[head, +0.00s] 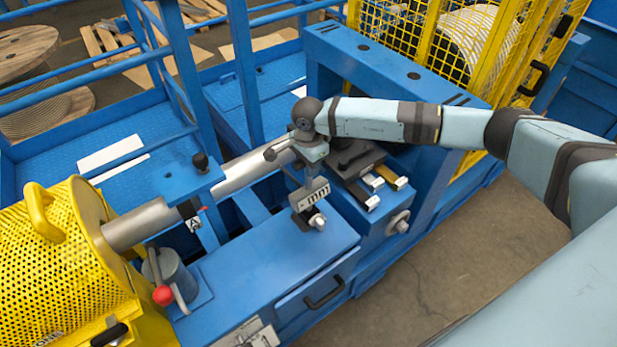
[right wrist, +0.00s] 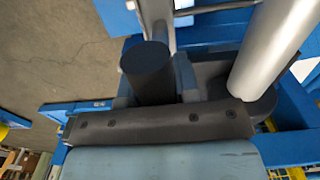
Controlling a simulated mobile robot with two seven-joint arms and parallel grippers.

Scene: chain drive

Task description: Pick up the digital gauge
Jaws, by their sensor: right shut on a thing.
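The digital gauge (head: 314,196) has a pale face marked "mm". In the head view it is directly below my right wrist, above the blue housing. My right gripper (head: 305,172) points down at it and is shut on it. In the right wrist view a dark round body (right wrist: 146,62) stands between the jaws. The palm covers its lower end. I cannot tell whether the gauge still touches what is under it. My left gripper is not in view.
A silver shaft (head: 150,222) runs beside the gripper, and it also shows in the right wrist view (right wrist: 272,50). A yellow perforated guard (head: 60,265) stands at the left and a yellow mesh cage (head: 400,35) at the back. A red-knobbed lever (head: 163,295) is at the front left.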

